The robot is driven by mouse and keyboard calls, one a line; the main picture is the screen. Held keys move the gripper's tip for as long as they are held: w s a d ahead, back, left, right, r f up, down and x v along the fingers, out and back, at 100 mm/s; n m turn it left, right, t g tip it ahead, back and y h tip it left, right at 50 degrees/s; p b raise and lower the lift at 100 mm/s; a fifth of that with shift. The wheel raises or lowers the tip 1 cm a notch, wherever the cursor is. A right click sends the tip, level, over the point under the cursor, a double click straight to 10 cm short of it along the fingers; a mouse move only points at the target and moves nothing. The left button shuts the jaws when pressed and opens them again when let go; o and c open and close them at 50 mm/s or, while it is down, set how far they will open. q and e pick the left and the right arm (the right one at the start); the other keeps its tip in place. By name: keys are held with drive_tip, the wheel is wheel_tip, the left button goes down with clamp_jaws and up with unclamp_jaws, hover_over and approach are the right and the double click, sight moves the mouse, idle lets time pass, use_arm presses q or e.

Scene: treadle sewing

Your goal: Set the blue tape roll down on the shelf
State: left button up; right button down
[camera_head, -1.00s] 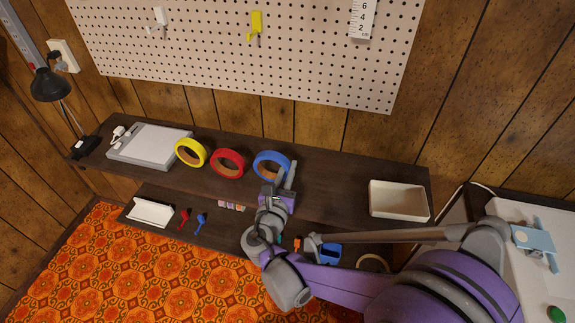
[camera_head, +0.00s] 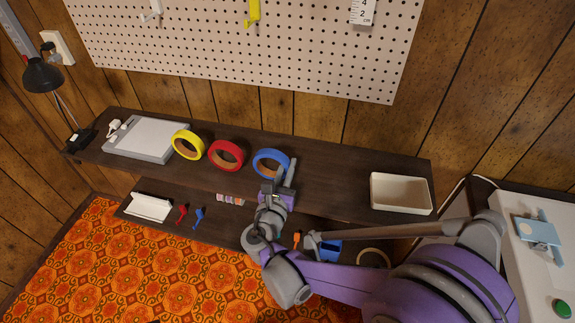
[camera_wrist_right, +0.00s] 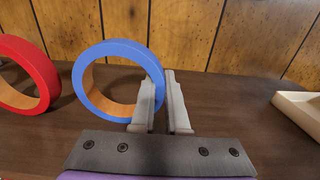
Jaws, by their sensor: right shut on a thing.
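The blue tape roll (camera_head: 263,155) stands upright on its edge at the upper shelf (camera_head: 330,185), to the right of the red roll. My right gripper (camera_head: 281,178) is shut on the right side of its ring; the wrist view shows the two fingers (camera_wrist_right: 160,100) on either side of the blue roll (camera_wrist_right: 84,82). In the wrist view the roll's lower edge looks at or very close to the shelf surface (camera_wrist_right: 230,125); I cannot tell whether it bears on it. My left gripper is not in view.
A red tape roll (camera_head: 213,152) and a yellow tape roll (camera_head: 177,139) stand to the left. A cream tray (camera_head: 402,210) sits at the shelf's right end. A grey box (camera_head: 140,150) and black lamp (camera_head: 42,77) are at the left. Shelf between blue roll and tray is clear.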

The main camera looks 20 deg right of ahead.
drive_tip(key=c, duration=0.8)
unclamp_jaws()
drive_tip(key=shift+c, duration=0.2)
drive_tip(key=shift+a, duration=0.1)
drive_tip(key=v, duration=1)
drive_tip(key=shift+s+a, duration=0.2)
drive_tip(key=shift+s, duration=0.15)
drive_tip(key=shift+s+f, duration=0.1)
